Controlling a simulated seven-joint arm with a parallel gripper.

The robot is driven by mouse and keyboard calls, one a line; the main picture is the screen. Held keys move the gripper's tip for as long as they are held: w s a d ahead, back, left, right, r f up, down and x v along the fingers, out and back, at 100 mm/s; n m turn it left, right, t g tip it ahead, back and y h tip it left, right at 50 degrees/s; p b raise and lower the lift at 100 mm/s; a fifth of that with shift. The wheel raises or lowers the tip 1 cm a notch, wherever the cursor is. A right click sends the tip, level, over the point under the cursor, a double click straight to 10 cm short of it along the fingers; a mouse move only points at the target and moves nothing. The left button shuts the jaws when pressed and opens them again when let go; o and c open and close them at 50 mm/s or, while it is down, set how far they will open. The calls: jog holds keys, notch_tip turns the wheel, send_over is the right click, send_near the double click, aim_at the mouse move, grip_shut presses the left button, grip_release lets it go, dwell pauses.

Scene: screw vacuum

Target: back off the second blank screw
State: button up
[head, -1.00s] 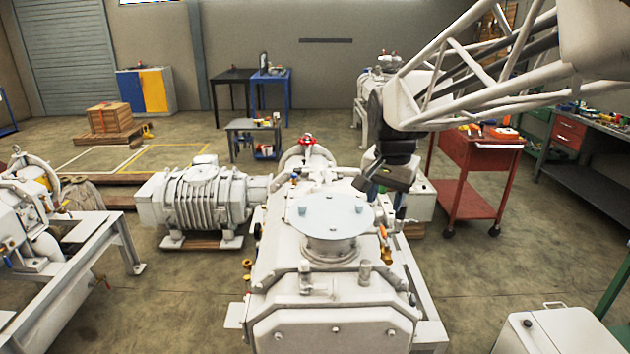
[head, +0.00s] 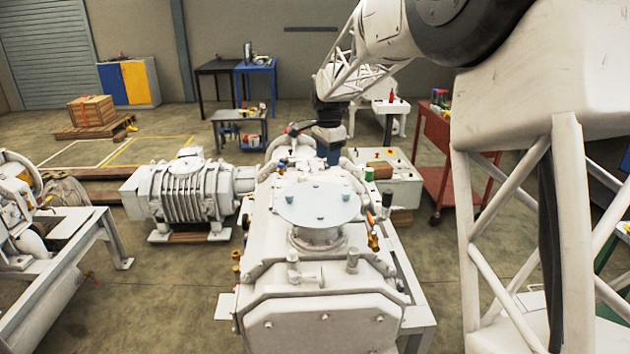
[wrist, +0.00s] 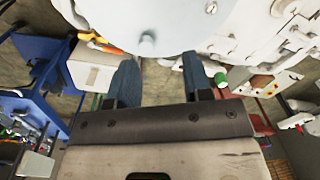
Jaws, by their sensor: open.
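The round pale blank plate (head: 318,207) lies on the flange on top of the white pump (head: 325,300). Several screw heads stand on it; one screw (head: 346,196) is near its right edge. In the head view my gripper (head: 331,158) hangs behind the plate, above the pump's far end. In the wrist view my gripper (wrist: 160,72) shows two blue-grey fingers apart with nothing between them. One screw (wrist: 147,38) on the plate (wrist: 185,22) shows just beyond the fingertips, roughly in line with the gap. I cannot tell which screw is the second.
A ribbed blower (head: 187,195) stands left of the pump. Small valves and fittings (head: 374,240) line the pump's right side.

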jog(key=m, duration=0.2)
send_over(316, 185)
notch_tip(316, 185, down, 5)
jog(key=shift+w+r, duration=0.1)
jog(key=shift+w, duration=0.05)
jog(key=shift+f, duration=3.95)
grip_shut()
